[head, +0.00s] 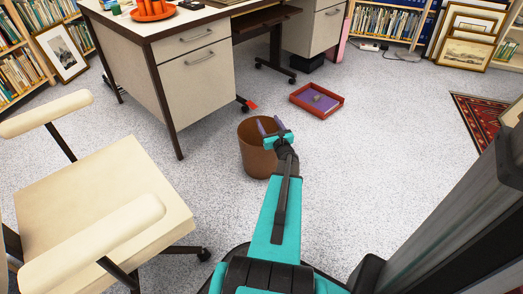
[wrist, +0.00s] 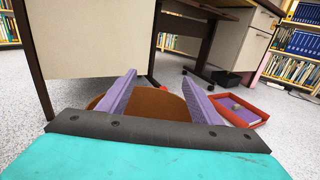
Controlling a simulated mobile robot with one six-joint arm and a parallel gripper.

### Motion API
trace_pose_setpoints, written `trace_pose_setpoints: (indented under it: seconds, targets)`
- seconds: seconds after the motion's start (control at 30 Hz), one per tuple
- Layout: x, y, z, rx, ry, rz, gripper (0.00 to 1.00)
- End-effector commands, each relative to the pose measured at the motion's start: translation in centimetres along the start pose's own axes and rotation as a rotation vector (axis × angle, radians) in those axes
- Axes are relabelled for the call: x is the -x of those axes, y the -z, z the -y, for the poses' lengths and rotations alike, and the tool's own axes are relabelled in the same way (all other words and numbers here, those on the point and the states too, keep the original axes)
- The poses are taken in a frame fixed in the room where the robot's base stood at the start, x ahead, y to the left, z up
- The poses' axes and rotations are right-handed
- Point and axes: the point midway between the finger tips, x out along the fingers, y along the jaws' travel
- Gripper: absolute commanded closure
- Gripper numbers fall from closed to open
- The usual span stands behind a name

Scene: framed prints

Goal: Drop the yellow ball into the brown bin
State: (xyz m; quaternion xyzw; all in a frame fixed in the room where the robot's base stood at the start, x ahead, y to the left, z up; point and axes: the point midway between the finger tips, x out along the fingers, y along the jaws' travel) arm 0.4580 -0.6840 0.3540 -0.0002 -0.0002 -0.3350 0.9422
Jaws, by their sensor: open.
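The brown bin (head: 254,163) stands upright on the grey carpet near the desk corner. My gripper (head: 269,123) is over the bin's opening in the head view, its two purple fingers apart with nothing between them. In the wrist view my gripper (wrist: 158,80) also shows open, with the bin (wrist: 152,104) just behind and below the fingers. I see no yellow ball in either view. The bottom of the bin is hidden by its wall and my gripper.
A desk (head: 197,80) stands behind the bin. A cream chair (head: 100,205) is at the left. A red tray (head: 302,107) with a purple inside and a small grey thing lies on the floor. Framed prints (head: 468,40) lean at the back right. The carpet right of the bin is clear.

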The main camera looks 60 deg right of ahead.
Motion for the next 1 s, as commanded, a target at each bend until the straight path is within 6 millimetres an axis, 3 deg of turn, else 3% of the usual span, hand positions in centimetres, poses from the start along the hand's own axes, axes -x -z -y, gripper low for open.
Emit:
trace_pose_setpoints:
  seconds: [0.1, 0.4, 1.0]
  targets:
    - [1.9, -0.2, 0.0, -0.001, 0.001, -0.001, 0.41]
    - [5.2, -0.1, 0.1, -0.001, 0.001, -0.001, 0.41]
    - [5.8, 0.0, 0.1, 0.000, 0.000, 0.000, 0.41]
